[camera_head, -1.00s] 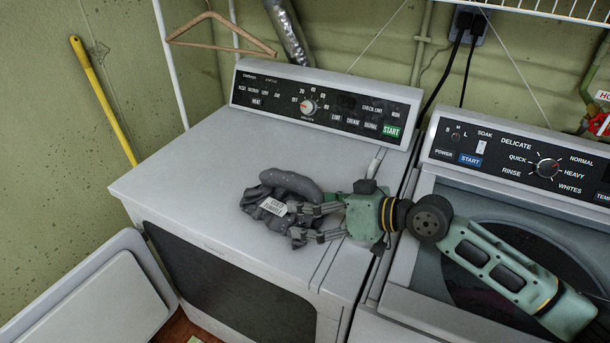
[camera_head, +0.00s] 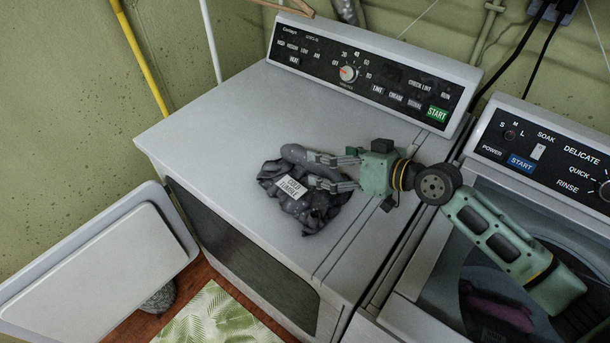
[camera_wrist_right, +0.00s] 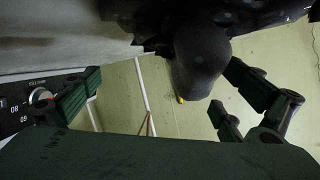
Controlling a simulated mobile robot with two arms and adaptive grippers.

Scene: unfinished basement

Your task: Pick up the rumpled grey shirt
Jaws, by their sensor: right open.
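The rumpled dark grey shirt (camera_head: 318,208) lies in a heap on top of the white dryer (camera_head: 215,130). A white tag reading "COLD TUMBLE" shows on it, and a smooth rounded grey lump sits at its back edge. My right gripper (camera_head: 332,172) comes in from the right, open, with its fingers over the shirt's back right part. In the right wrist view the dark cloth and the rounded lump (camera_wrist_right: 200,70) show between the open fingers of my right gripper (camera_wrist_right: 165,95); whether they touch is unclear. My left gripper is not in view.
The dryer's control panel (camera_head: 370,75) rises behind the shirt. A washer (camera_head: 555,140) stands at the right under my arm. The dryer's door (camera_head: 95,265) hangs open at front left, with a grey item (camera_head: 160,298) and leafy mat (camera_head: 215,318) on the floor. The dryer's left top is clear.

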